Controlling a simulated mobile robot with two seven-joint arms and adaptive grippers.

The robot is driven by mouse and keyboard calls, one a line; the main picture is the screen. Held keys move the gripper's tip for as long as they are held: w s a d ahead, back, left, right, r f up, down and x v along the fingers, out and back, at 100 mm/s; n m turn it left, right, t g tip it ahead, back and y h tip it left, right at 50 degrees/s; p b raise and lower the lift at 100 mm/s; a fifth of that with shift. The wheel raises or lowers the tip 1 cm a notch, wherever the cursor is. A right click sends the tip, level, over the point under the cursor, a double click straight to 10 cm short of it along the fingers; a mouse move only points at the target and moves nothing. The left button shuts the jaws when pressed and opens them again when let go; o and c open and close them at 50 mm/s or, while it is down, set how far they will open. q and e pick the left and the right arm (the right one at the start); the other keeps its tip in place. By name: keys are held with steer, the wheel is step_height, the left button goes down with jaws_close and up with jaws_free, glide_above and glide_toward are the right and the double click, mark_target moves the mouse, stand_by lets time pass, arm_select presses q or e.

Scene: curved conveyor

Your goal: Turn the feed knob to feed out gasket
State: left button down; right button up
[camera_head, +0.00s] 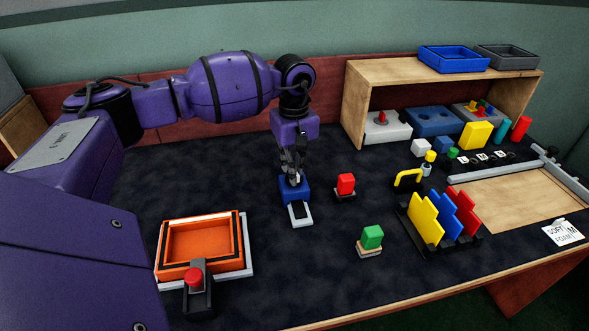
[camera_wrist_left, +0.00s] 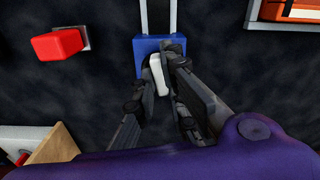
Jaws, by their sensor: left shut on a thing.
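The blue feeder box (camera_head: 293,192) stands on the dark mat, with a pale two-railed chute (camera_head: 301,220) coming out of its front. The box also shows in the left wrist view (camera_wrist_left: 143,45), with its rails (camera_wrist_left: 142,14) at the top edge. My left gripper (camera_head: 294,176) points down over the box. In the left wrist view its fingers (camera_wrist_left: 163,64) are shut on the white feed knob (camera_wrist_left: 159,76) on the box's top. I see no gasket clearly on the chute. My right gripper is in neither view.
A red block (camera_head: 346,184) stands right of the feeder, and a green block (camera_head: 372,237) nearer the front. An orange tray (camera_head: 191,224) with a red button (camera_head: 194,277) is front left. Coloured plates (camera_head: 443,219) stand in a rack at right. A wooden shelf (camera_head: 357,103) stands behind.

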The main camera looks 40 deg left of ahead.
arm_select(q)
steer(key=shift+m, duration=1)
steer(key=c, duration=1.8)
jaws_free()
step_height(320, 180, up, 12)
